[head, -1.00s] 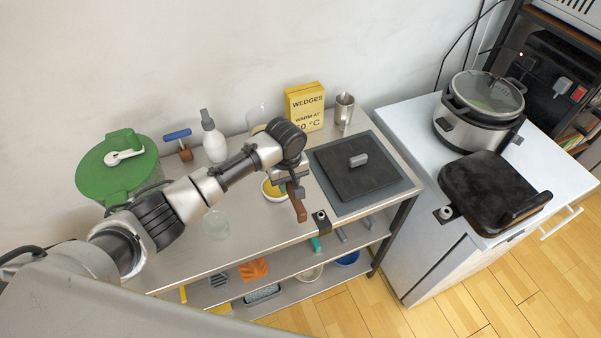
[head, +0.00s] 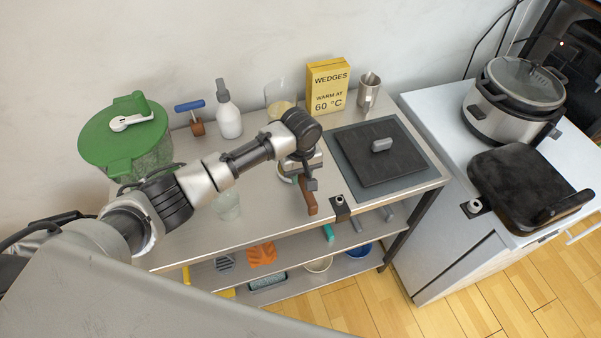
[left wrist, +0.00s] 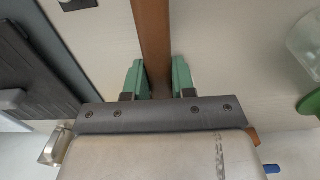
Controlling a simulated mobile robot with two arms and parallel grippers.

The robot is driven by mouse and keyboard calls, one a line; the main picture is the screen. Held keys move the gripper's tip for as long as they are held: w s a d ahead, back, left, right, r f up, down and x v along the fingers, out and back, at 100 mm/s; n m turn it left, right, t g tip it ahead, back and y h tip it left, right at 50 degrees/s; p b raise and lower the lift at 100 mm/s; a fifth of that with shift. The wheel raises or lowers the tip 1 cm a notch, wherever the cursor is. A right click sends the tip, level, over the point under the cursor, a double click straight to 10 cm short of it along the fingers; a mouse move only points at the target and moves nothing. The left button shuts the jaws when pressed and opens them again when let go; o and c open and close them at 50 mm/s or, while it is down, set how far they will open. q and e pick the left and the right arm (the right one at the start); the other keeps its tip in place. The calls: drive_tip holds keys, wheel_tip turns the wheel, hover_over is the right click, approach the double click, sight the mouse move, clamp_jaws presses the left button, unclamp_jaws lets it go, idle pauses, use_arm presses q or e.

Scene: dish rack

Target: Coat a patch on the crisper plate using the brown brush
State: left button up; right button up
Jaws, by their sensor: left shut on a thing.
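My left gripper (head: 307,182) is shut on the brown brush (head: 309,200), above the steel table. In the left wrist view, the brush's brown handle (left wrist: 153,35) stands between the green fingertips (left wrist: 156,78); its bristles cannot be made out. A black square plate with a grey knob (head: 372,160) lies on a grey mat to the gripper's right. A black rounded plate with a raised handle (head: 518,190) lies on the white cabinet farther right. I cannot tell for sure which is the crisper plate. A small bowl (head: 284,179) is mostly hidden behind my gripper. My right gripper is not in view.
A clear glass (head: 228,207) stands near the arm. A cooker (head: 515,98) stands on the cabinet. A gap separates table and cabinet.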

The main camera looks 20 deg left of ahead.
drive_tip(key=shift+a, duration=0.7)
use_arm(q)
drive_tip(key=shift+f, duration=0.15)
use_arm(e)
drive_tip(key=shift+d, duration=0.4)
use_arm(q)
drive_tip(key=shift+f, duration=0.35)
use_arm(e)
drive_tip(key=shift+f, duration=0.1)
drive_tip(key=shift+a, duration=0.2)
use_arm(q)
drive_tip(key=shift+s+f+p, duration=0.1)
drive_tip(key=shift+p, duration=0.2)
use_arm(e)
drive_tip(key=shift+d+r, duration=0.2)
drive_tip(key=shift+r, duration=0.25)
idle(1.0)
use_arm(q)
wheel_tip(320, 180, up, 7)
drive_tip(key=p, duration=0.8)
drive_tip(key=shift+p, duration=0.3)
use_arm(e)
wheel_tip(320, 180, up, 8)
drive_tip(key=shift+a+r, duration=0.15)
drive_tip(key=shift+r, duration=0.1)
